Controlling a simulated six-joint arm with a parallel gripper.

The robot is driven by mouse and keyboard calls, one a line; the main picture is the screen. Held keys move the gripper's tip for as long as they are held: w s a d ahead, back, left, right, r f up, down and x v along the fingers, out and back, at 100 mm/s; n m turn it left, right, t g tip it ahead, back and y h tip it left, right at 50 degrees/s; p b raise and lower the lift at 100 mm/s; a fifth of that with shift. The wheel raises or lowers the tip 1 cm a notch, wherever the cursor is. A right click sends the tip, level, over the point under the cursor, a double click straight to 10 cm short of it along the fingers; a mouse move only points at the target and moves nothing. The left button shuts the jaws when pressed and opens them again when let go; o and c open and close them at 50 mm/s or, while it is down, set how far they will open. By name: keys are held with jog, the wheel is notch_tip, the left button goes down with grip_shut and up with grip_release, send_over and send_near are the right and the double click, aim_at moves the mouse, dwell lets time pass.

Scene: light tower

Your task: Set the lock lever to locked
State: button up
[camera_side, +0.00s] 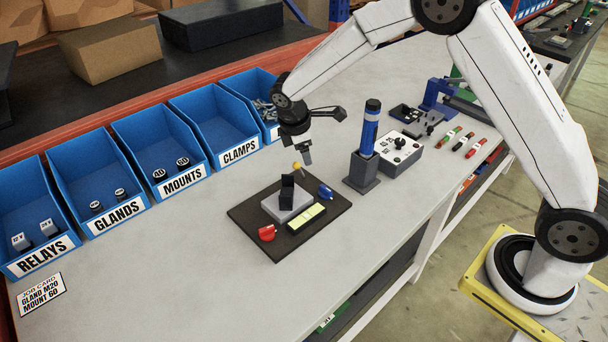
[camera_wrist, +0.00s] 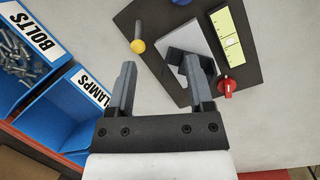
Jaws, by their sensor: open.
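A dark base plate (camera_side: 270,248) lies on the bench with a lever tipped by a yellow ball (camera_side: 297,166) at its far edge. In the wrist view the yellow ball (camera_wrist: 138,46) and its grey rod stand up left of centre, ahead of my left finger. I take this as the lock lever; no lock marking is readable. My gripper (camera_side: 305,157) hangs above the plate's far side. In the wrist view my gripper (camera_wrist: 158,68) is open and empty, and its right finger overlaps the black upright piece on the grey block (camera_wrist: 202,35).
The plate also carries a red knob (camera_side: 267,232), a blue knob (camera_side: 325,191) and a yellow strip (camera_side: 306,217). A blue cylinder (camera_side: 370,128) stands upright in a dark holder to the right. Blue bins (camera_side: 152,136) line the back.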

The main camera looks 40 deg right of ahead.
aim_at(296, 163)
jog(key=shift+w+a+f+n+h, duration=0.1)
jog(key=shift+w+f+n+h, duration=0.15)
jog(key=shift+w+f+n, duration=0.45)
jog(key=shift+w+a+f+n+h, duration=0.1)
jog(key=shift+w+f+n+h, duration=0.2)
jog(key=shift+w, duration=0.55)
jog(key=shift+w+a+f+n+h, duration=0.1)
jog(key=shift+w+f+n+h, duration=0.05)
jog(key=shift+w+f+n, duration=0.55)
jog(key=shift+w+r, duration=0.1)
jog(key=shift+r, duration=0.1)
jog(key=shift+x, duration=3.9)
grip_shut()
jog(key=shift+r, duration=0.1)
